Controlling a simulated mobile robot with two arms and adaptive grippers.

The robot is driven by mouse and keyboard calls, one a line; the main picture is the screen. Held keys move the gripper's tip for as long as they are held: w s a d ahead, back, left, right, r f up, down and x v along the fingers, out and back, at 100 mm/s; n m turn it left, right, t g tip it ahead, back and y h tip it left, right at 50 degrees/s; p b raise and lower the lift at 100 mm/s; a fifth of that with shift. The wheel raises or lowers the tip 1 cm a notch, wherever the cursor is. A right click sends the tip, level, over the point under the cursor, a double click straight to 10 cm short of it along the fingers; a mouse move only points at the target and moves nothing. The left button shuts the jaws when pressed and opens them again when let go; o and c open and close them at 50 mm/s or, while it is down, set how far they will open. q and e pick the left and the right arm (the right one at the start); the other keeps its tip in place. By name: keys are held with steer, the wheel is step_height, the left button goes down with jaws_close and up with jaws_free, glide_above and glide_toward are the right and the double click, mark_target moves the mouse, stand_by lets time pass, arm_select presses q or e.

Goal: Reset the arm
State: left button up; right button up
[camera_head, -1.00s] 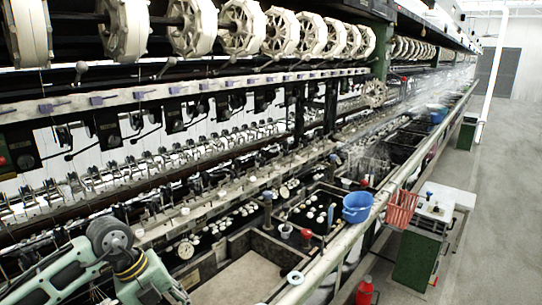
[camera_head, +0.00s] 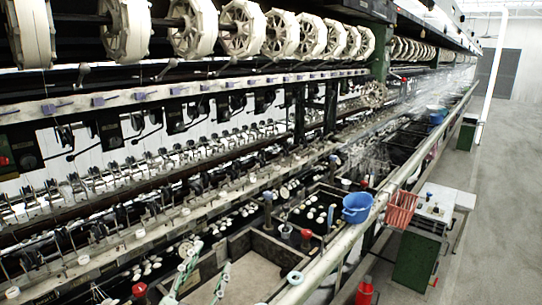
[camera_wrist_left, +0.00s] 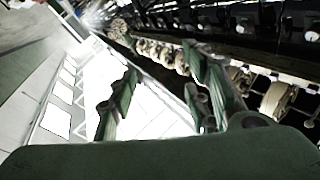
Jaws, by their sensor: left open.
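My left gripper (camera_head: 204,268) shows at the bottom edge of the head view, with only its pale green fingers in sight. They point up and stand apart, in front of the dark basins. The left wrist view shows the same gripper (camera_wrist_left: 158,85) with its two fingers spread and nothing between them. The rest of my left arm is out of the head view. My right gripper is in no view.
The reeling machine with its basins (camera_head: 285,258) fills the left and middle. A blue bucket (camera_head: 356,208) and a red basket (camera_head: 401,210) hang along the front rail. A green cabinet (camera_head: 418,258) and a red bottle (camera_head: 365,291) stand at right. The grey floor (camera_head: 500,215) beyond is clear.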

arm_select(q)
steer(key=s+a+f+n+g+y, duration=0.3)
steer(key=s+a+f+g, duration=0.1)
steer(key=f, duration=0.4)
steer(key=s+a+f+n+g+y, duration=0.2)
steer(key=s+a+f+g, duration=0.15)
steer(key=f, duration=0.55)
steer(key=s+f+g, duration=0.4)
steer(key=s+f, duration=0.2)
steer(key=s, duration=0.4)
steer(key=s+f+g, duration=0.5)
steer(key=s, duration=0.6)
step_height(320, 180, down, 33)
steer(key=s+b, duration=0.2)
steer(key=b, duration=0.4)
steer(key=s+a+f+g+b, duration=0.2)
steer(key=s+a+f+b, duration=0.1)
steer(key=s+f, duration=1.3)
step_height(320, 180, down, 4)
steer(key=shift+s+r+b, duration=0.15)
steer(key=shift+s+b, duration=0.15)
steer(key=shift+b, duration=0.2)
